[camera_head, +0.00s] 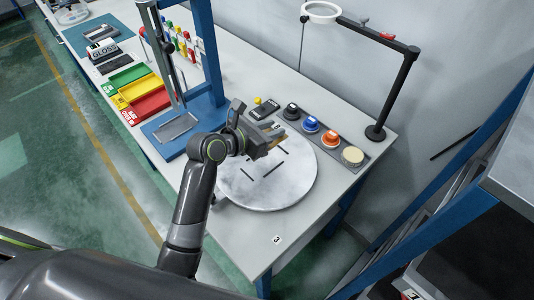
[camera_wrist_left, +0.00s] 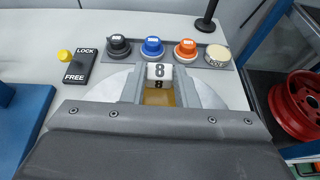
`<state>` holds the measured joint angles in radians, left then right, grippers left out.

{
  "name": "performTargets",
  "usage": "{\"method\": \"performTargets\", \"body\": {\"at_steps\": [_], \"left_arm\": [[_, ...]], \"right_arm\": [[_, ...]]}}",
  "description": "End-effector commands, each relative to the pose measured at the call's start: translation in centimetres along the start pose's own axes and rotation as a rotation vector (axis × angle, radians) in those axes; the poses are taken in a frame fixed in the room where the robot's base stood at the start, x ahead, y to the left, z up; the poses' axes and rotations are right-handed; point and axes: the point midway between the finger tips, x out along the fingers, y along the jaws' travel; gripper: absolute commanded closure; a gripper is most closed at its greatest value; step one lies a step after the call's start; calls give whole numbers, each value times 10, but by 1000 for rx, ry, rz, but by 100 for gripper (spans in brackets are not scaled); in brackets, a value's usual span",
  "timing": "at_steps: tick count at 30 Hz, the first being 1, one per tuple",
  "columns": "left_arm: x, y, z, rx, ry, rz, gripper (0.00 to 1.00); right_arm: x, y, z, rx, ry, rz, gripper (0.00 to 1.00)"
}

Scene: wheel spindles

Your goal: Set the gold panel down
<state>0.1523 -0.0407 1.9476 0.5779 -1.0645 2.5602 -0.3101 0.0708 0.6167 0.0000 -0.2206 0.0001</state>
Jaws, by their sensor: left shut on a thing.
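My left gripper (camera_head: 268,143) is shut on the gold panel (camera_wrist_left: 159,97), above the round white marbled disc (camera_head: 285,190). A small part of the panel (camera_head: 268,125) shows beside the fingers in the head view. In the left wrist view it sits between the fingers, with a white piece marked 8 (camera_wrist_left: 160,72) at its far end. Most of the panel is hidden by the gripper. I cannot tell whether it touches the disc. Dark bars or slots (camera_head: 273,169) show on the disc. My right gripper is not in view.
Black, blue, orange and cream knobs (camera_head: 331,138) stand in a row behind the disc. A LOCK/FREE switch (camera_wrist_left: 71,67) is to their left. A blue-based press (camera_head: 180,128) and coloured trays (camera_head: 137,92) are further left. A ring lamp (camera_head: 409,55) stands at the back right.

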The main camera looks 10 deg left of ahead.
Motion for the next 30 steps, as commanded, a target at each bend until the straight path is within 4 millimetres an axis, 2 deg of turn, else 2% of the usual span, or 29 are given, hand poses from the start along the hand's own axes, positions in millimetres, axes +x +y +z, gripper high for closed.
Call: {"method": "performTargets", "body": {"at_steps": [1, 4, 10, 16, 29, 30], "left_arm": [[4, -1, -12, -7, 4, -1, 98], [10, -1, -29, -6, 4, -1, 98], [18, 0, -46, -3, 1, 0, 98], [28, -1, -72, -4, 2, 0, 98], [31, -1, -79, -3, 0, 1, 98], [30, -1, -78, -3, 0, 1, 68]], "right_arm": [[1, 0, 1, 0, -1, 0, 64], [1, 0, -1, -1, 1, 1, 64], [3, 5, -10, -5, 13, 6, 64], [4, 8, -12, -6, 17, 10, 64], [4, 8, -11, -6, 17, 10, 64], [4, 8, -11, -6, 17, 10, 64]]}}
